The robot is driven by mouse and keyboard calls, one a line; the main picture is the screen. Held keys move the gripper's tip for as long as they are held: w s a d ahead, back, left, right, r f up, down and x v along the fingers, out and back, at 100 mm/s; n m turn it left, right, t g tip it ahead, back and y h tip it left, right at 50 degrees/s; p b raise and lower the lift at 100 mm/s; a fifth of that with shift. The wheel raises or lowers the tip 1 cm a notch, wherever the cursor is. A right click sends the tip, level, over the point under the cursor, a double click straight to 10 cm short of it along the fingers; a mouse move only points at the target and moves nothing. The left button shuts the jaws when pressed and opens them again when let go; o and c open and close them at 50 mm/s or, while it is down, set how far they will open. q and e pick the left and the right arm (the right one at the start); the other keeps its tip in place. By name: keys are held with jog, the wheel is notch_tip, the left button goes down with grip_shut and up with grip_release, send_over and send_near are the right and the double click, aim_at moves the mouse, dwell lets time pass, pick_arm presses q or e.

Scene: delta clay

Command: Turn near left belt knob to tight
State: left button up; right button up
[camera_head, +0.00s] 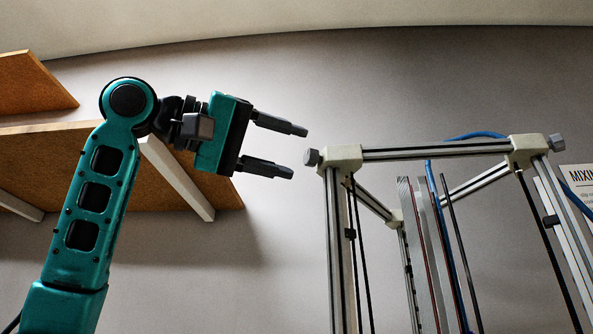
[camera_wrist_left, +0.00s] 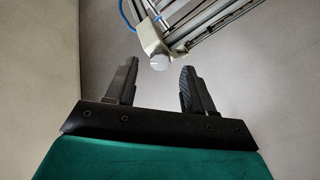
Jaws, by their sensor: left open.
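The near left belt knob (camera_head: 312,157) is a small grey knob on the left side of the white corner block (camera_head: 344,158) at the top of the printer frame. My left gripper (camera_head: 300,152) is open and empty, just left of the knob, with its two dark fingers pointing at it. In the left wrist view the knob (camera_wrist_left: 159,62) lies a little beyond the fingertips of my open left gripper (camera_wrist_left: 158,72), between their lines, and appears not touched. The knob's turn marking cannot be made out. My right gripper is not in view.
The metal frame (camera_head: 435,152) has a second grey knob (camera_head: 556,142) on its right corner. Blue tubing (camera_head: 470,136) runs along the top. Wooden shelves (camera_head: 60,150) with white brackets stand behind my left arm. A poster (camera_head: 580,186) hangs at right.

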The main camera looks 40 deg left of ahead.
aim_at(311, 157)
pick_arm(q)
jog(key=shift+x, duration=1.3)
jog(key=shift+c, duration=0.4)
grip_shut()
